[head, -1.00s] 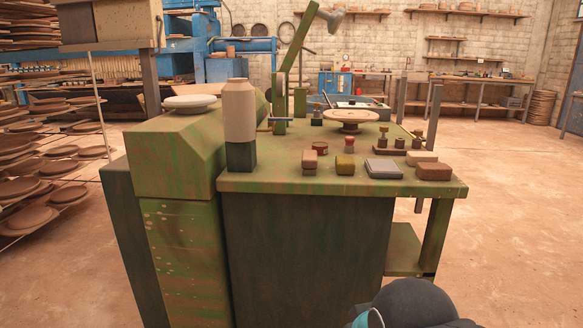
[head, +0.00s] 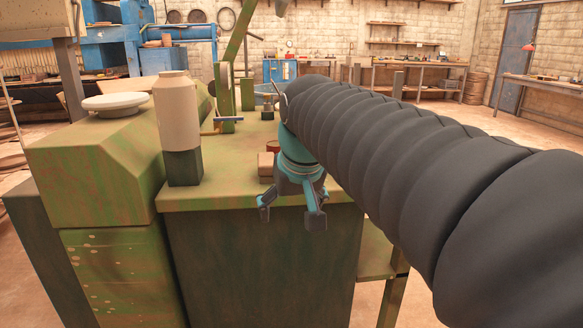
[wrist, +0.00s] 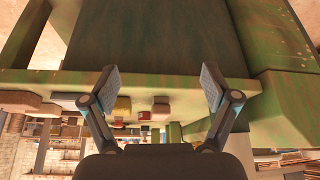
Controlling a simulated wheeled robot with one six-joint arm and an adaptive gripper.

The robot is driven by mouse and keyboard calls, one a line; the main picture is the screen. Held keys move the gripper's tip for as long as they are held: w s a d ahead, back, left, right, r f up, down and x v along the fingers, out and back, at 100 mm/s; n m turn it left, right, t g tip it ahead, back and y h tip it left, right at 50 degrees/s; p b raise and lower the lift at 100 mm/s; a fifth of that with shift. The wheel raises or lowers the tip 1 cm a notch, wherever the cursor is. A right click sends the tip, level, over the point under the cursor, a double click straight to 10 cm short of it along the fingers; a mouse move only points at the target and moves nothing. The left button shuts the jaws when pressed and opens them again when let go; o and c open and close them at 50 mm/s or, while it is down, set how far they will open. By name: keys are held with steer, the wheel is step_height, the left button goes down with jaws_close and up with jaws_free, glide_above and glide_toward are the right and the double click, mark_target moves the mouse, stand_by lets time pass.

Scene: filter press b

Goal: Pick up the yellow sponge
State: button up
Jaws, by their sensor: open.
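The yellow sponge (wrist: 122,106) shows small in the wrist view, which looks upside down, just inside the left finger. It sits on the green bench top (head: 228,195) near the front edge. In the head view my arm and gripper hide it. My gripper (head: 290,217) is open and empty, hanging at the bench's front edge with its fingers pointing down. In the wrist view my gripper (wrist: 158,85) has its two fingers wide apart, with nothing between them, and the sponge lies beyond them.
A pinkish-brown block (head: 266,164) stands beside the sponge's place; a grey-blue tray (wrist: 66,100) lies on its other side. A tall beige bottle-like cylinder on a dark base (head: 178,115) stands at the left of the bench. A white dish (head: 113,104) sits on the green housing.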

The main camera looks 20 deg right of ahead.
steer(key=w+d+r+m+g, duration=0.1)
steer(key=w+d+r, duration=0.45)
steer(key=w, duration=0.35)
steer(key=w+d+r+m, duration=0.1)
steer(key=w+d+r, duration=0.3)
steer(key=w+d, duration=0.4)
steer(key=shift+h, duration=0.3)
steer(key=x, duration=0.3)
steer(key=w+x, duration=0.1)
steer(key=x, duration=0.2)
steer(key=a+b+x, duration=0.1)
steer(key=x, duration=0.2)
steer(key=shift+w+r, duration=0.2)
steer(key=shift+r, duration=0.1)
steer(key=shift+w+d+x, duration=0.15)
steer(key=shift+d+x, duration=0.05)
steer(key=shift+x, duration=1.2)
steer(key=shift+w+d+x, duration=0.15)
steer(key=shift+w+x, duration=0.05)
steer(key=shift+x, duration=1.2)
steer(key=shift+r, duration=0.25)
steer(key=c, duration=1.2)
steer(key=shift+r, duration=0.1)
